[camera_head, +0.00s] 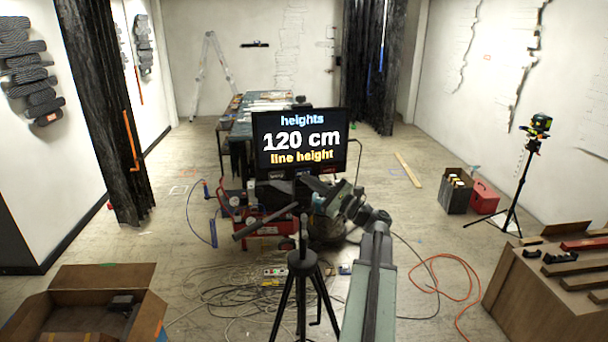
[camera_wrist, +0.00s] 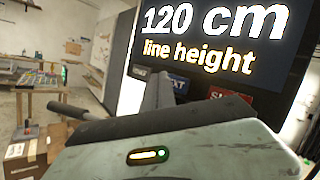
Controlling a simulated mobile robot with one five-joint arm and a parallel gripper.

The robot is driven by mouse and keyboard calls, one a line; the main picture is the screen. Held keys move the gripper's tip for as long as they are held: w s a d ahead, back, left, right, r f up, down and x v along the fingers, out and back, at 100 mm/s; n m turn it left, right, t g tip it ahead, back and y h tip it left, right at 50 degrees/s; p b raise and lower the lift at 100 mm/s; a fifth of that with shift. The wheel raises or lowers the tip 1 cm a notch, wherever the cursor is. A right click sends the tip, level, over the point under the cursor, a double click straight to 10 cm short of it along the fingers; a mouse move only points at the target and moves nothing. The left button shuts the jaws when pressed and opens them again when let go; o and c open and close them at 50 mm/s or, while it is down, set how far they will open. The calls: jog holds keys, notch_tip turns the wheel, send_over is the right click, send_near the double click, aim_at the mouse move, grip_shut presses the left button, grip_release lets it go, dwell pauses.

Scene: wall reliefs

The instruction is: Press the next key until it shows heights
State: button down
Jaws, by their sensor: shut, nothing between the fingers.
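The display (camera_head: 300,139) is a black screen on a stand in mid-room. It reads "heights", "120 cm" and "line height". In the wrist view the screen (camera_wrist: 205,45) fills the upper right, its top cut off. Along its lower edge are a dark key (camera_wrist: 139,72), a blue key (camera_wrist: 179,85) whose visible letters end in "AT", and a red key (camera_wrist: 230,98) starting with "S". My gripper (camera_head: 318,184) is shut and empty, just below and in front of the key row. It partly covers the blue key in the wrist view. I cannot tell whether it touches a key.
A red machine (camera_head: 262,222) sits below the screen, with cables (camera_head: 235,300) on the floor. A cardboard box (camera_head: 85,300) is at lower left. A wooden crate (camera_head: 545,300) is at lower right.

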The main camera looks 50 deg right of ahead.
jog(key=s+a, duration=0.1)
jog(key=s, duration=0.1)
jog(key=s+a, duration=0.1)
jog(key=s, duration=0.1)
jog(key=shift+s+a, duration=0.1)
jog(key=shift+a, duration=0.2)
dwell(0.3)
dwell(0.8)
